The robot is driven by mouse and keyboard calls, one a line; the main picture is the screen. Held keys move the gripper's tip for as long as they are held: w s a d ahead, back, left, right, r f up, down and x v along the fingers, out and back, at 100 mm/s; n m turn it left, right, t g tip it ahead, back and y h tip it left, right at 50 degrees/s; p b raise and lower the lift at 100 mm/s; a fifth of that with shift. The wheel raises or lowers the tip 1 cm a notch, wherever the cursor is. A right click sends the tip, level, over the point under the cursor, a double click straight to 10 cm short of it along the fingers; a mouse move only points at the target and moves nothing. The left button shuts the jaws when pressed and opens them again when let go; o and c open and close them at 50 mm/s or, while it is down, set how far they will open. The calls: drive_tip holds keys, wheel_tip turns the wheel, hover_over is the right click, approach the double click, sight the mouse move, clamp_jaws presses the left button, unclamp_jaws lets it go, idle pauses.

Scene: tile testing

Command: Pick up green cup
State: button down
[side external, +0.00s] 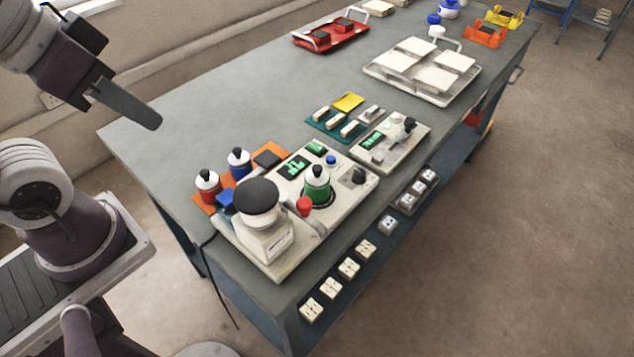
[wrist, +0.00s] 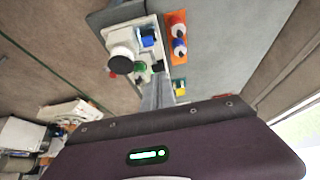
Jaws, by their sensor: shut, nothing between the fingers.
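The green cup (side external: 317,189) has a white and dark top and stands upright on the pale bench device (side external: 342,200). In the wrist view the green cup (wrist: 140,67) is small and partly hidden behind nearer parts of the device. In the wrist view my gripper (wrist: 158,88) shows as a narrow grey shape reaching toward the device.
A white machine with a black lid (side external: 260,202) and a red knob (side external: 304,206) stand close to the cup. Red (side external: 207,182) and blue (side external: 239,160) bottles stand on an orange mat. A white tray (side external: 445,99) of tiles lies farther back. The bench's left end is clear.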

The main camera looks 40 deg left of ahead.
idle(0.3)
drive_tip(key=c, duration=0.7)
unclamp_jaws()
drive_tip(key=m+g, duration=0.4)
drive_tip(key=m, duration=1.1)
hover_over(317, 168)
drive_tip(key=s+a, duration=0.4)
wheel_tip(317, 168, down, 7)
drive_tip(key=w+d+f+m, duration=0.1)
drive_tip(key=f+m, duration=0.1)
drive_tip(key=w+d+f+m+g, duration=0.1)
drive_tip(key=w+d+f+m, duration=0.1)
drive_tip(key=f, duration=0.1)
drive_tip(key=w+d+f+m, duration=0.1)
drive_tip(key=f+m, duration=0.1)
drive_tip(key=f, duration=0.1)
drive_tip(key=shift+w+d+g, duration=0.15)
drive_tip(key=shift+g, duration=0.15)
wheel_tip(317, 168, down, 8)
drive_tip(key=shift+r, duration=0.25)
